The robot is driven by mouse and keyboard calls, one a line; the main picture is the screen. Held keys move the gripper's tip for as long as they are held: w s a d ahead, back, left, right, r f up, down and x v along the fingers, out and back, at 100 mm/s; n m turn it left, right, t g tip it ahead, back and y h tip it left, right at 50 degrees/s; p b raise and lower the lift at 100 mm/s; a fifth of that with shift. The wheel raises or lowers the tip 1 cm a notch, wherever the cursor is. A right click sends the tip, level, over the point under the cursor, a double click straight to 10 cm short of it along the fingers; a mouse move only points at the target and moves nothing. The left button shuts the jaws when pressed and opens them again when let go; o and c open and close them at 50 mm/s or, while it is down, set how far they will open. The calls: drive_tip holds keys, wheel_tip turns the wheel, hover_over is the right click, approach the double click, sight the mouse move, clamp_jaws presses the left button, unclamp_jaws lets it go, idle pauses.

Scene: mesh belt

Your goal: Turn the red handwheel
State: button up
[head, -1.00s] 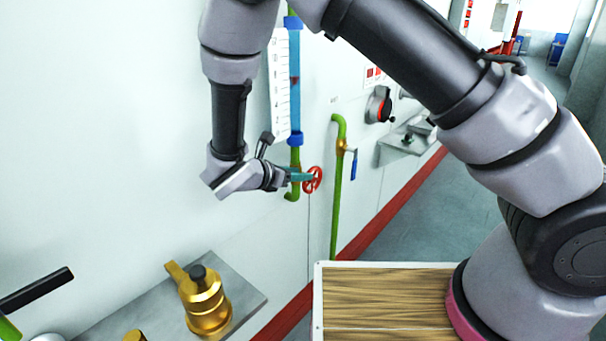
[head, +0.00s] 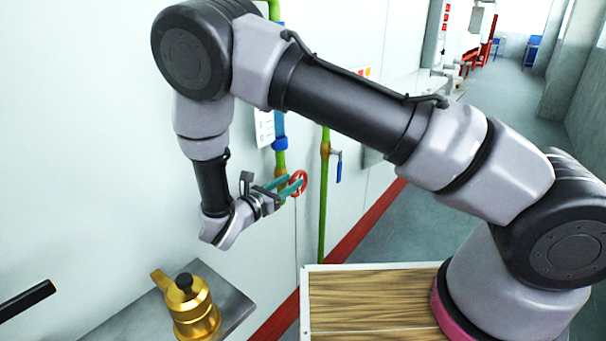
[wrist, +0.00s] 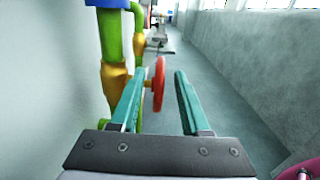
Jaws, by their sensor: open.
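The red handwheel (head: 299,183) is mounted on the green and blue pipe (head: 279,143) at the wall. My gripper (head: 290,187) is open at the wheel, with its teal fingers pointing toward it. In the wrist view the handwheel (wrist: 159,84) is seen nearly edge-on. It appears between the two teal fingers of my gripper (wrist: 157,92), closer to the left finger. I cannot tell whether a finger touches the rim. Part of the wheel is hidden behind the fingers in the head view.
A second green pipe with a blue lever (head: 339,167) stands to the right of the wheel. A gold pot (head: 194,312) sits on a grey shelf (head: 228,287) below left. A wood-topped surface (head: 370,300) is at the bottom. The floor corridor to the right is clear.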

sight(305, 172)
drive_tip(key=x, duration=0.6)
drive_tip(key=shift+w+d, duration=0.15)
drive_tip(key=shift+w, duration=0.05)
clamp_jaws()
